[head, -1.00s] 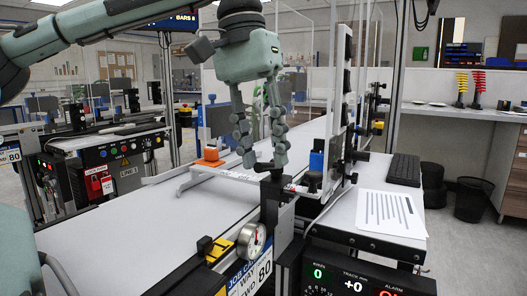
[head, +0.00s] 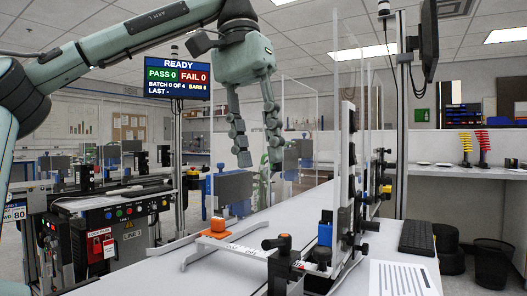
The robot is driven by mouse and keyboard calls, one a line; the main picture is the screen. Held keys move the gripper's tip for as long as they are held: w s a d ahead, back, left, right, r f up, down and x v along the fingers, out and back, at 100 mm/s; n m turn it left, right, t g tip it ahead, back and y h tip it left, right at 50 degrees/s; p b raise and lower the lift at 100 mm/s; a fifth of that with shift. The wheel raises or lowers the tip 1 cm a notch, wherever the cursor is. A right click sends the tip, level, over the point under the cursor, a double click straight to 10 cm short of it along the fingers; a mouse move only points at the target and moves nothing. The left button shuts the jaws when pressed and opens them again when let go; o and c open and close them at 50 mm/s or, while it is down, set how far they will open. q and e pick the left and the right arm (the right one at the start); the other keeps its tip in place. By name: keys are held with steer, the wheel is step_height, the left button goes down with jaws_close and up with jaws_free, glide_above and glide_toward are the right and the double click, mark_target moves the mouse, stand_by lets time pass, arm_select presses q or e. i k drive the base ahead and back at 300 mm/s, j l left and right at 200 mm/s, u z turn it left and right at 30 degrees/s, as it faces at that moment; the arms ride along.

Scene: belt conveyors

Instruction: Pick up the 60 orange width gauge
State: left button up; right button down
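An orange piece (head: 217,226) sits on a flat white bar (head: 232,243) at the far part of the belt. It looks like the orange gauge, but I cannot read a 60 on it. My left gripper (head: 259,163) hangs from its arm above the belt, fingers down. Its two fingers are apart with nothing between them. In the picture it is above and slightly right of the orange piece, clear of it. My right gripper is not in view.
A clear upright panel (head: 337,125) stands right of the belt, by a black clamp post (head: 283,265) and a blue-topped block (head: 325,232). A keyboard (head: 416,237) and paper sheet (head: 404,278) lie at right. A status screen (head: 178,78) hangs behind my arm.

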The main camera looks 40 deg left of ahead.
mark_target(216, 232)
steer(key=k+j, duration=1.2)
steer(key=k, duration=0.05)
